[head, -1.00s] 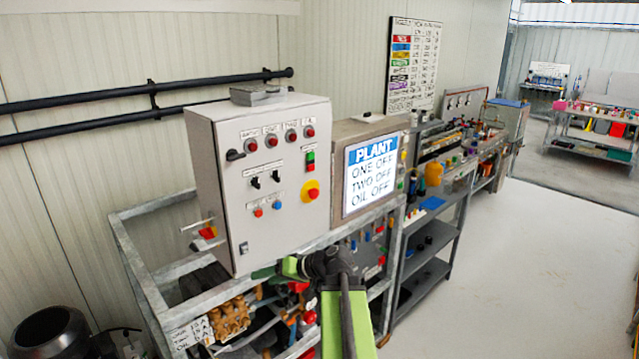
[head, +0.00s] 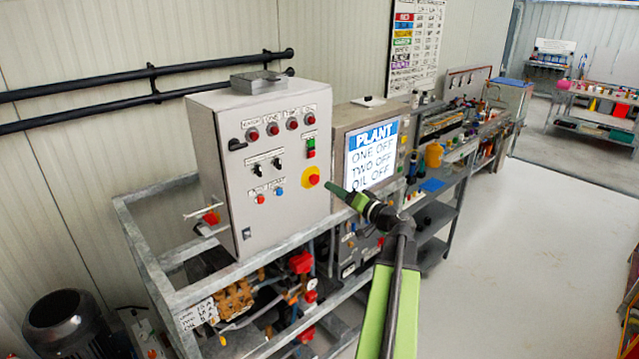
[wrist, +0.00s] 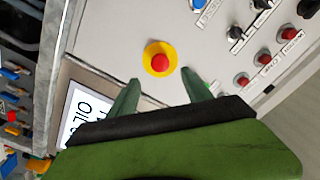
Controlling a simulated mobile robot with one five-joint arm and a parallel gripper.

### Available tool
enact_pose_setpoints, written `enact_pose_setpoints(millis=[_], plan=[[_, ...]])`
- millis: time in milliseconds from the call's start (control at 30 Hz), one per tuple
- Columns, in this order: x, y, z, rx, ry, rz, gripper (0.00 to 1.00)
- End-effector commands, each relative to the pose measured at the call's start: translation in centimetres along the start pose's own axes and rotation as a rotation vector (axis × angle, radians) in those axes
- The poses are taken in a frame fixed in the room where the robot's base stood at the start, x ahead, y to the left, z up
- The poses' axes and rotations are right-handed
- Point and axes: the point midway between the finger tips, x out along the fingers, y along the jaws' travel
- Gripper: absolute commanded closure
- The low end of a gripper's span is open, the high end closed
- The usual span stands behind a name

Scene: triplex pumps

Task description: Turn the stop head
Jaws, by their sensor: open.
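The stop head is a red mushroom button (head: 313,180) on a yellow round plate, at the lower right of the grey control cabinet's front (head: 225,190). In the wrist view the red stop head (wrist: 160,62) lies ahead of my gripper, between the lines of its two fingers. My gripper (head: 329,184) is just right of the stop head in the head view. In the wrist view my gripper (wrist: 160,88) shows two green fingers spread apart with nothing between them. The fingertips appear short of the stop head; I cannot tell the exact gap.
A display panel (head: 371,155) reading PLANT, ONE OFF, TWO OFF, OIL OFF stands right of the cabinet. Red lamps (head: 272,129), black switches (head: 277,162) and green and red buttons (head: 311,147) share the cabinet front. A metal frame (head: 160,270) surrounds its base. Open floor (head: 540,260) lies to the right.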

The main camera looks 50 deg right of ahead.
Motion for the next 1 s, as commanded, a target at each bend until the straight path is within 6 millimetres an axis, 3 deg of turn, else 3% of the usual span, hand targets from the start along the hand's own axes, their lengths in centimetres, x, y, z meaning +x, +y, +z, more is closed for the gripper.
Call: enact_pose_setpoints(millis=[100, 300, 500, 767, 1000], plan=[[3.3, 0.1, -0.1, 0.000, -0.003, -0.003, 0.42], [7.2, 0.1, -0.1, 0.000, -0.001, 0.000, 0.42], [8.7, 0.1, -0.1, 0.000, 0.000, 0.001, 0.42], [8.8, 0.0, 0.0, 0.000, 0.000, 0.001, 0.42], [8.8, 0.0, 0.0, 0.000, 0.000, 0.001, 0.74]])
